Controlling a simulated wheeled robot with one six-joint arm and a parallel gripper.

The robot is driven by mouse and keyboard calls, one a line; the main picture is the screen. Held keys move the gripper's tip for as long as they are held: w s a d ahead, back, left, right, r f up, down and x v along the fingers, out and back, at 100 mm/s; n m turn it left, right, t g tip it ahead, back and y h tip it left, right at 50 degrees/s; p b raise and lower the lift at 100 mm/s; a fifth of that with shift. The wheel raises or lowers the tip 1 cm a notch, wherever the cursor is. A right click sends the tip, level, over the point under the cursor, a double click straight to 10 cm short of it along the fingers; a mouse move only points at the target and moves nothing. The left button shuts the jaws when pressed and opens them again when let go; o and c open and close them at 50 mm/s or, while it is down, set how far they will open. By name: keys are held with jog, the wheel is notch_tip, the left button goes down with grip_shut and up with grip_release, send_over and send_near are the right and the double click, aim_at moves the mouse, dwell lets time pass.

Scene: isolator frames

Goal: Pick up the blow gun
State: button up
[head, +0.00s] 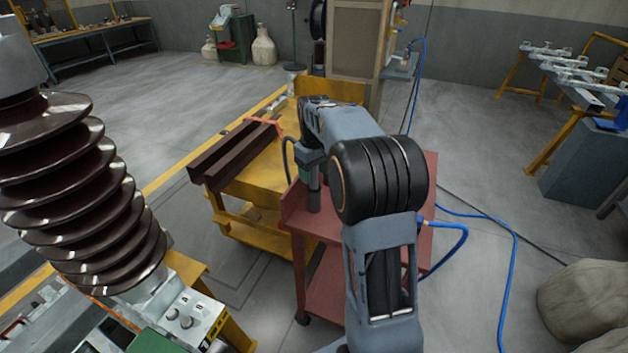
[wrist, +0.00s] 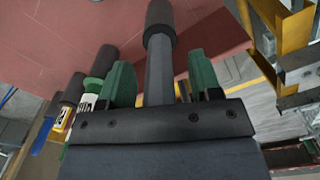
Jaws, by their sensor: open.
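My gripper (wrist: 157,82) is open, its two green fingers standing apart in the wrist view. A grey tube with a dark, thicker end (wrist: 160,22) shows between the fingers. I cannot tell whether they touch it, or whether it is part of the blow gun. In the head view my gripper (head: 311,172) is low over the left side of the red cart (head: 317,290), partly hidden by my arm. I cannot clearly make out the blow gun. A blue hose (head: 513,262) runs from the cart's right side to the floor.
Several dark-capped cylindrical items (wrist: 91,100) stand left of my gripper in the wrist view. A yellow cart (head: 262,178) with dark brown beams (head: 232,155) adjoins the red cart on the left. A ribbed brown insulator (head: 75,190) stands at the near left.

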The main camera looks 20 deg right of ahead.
jog(key=c, duration=1)
